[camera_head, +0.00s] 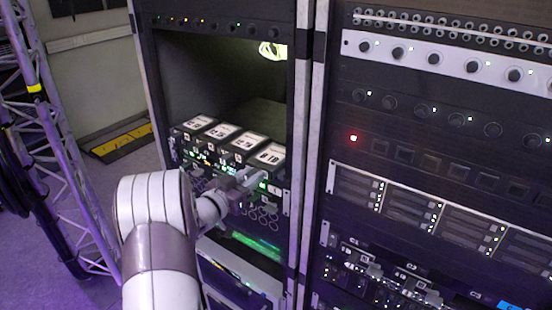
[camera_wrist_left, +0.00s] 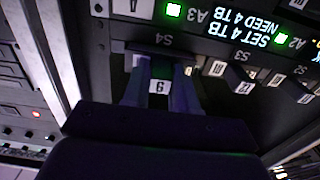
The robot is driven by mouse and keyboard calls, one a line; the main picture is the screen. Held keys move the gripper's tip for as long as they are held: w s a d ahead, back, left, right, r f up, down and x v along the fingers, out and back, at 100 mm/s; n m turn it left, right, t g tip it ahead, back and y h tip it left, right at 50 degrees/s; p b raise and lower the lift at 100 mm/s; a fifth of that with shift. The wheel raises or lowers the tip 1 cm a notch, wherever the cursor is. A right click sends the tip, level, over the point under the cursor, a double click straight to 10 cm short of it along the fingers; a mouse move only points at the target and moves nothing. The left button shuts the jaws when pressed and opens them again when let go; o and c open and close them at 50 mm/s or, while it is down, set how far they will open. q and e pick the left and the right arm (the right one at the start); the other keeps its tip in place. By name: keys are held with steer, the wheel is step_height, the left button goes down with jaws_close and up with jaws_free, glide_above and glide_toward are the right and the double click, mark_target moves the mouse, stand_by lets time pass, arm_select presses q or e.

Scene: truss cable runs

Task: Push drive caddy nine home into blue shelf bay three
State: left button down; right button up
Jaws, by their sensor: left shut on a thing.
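My left gripper (camera_head: 250,183) reaches to the right end of a caddy row in the left rack. In the left wrist view, which is upside down, its fingers (camera_wrist_left: 160,85) are shut on a caddy (camera_wrist_left: 160,87) with a small white number label, read as nine. The caddy sits at the slot marked S4, its front between the fingers; how deep it sits is hard to tell. Most of it is hidden in the head view. A blue tag (camera_head: 510,305) shows at the lower right, beside a shelf (camera_head: 375,270) marked C1 and C3. Bay three is not clearly visible. My right gripper is out of view.
Several black units (camera_head: 235,143) with white top labels stand in the left rack above my gripper. Other caddies (camera_wrist_left: 243,84) sit beside slot S4. A pale rack post (camera_head: 312,130) stands close to the right. A truss (camera_head: 50,130) stands at the left.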

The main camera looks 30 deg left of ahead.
arm_select(q)
steer(key=s+p, duration=0.1)
steer(key=s, duration=0.9)
steer(key=shift+a+r+p, duration=0.15)
steer(key=shift+a+p, duration=0.15)
steer(key=shift+a, duration=0.15)
steer(key=s, duration=0.4)
steer(key=shift+a+p, duration=0.15)
steer(key=shift+p, duration=0.2)
steer(key=shift+w, duration=0.1)
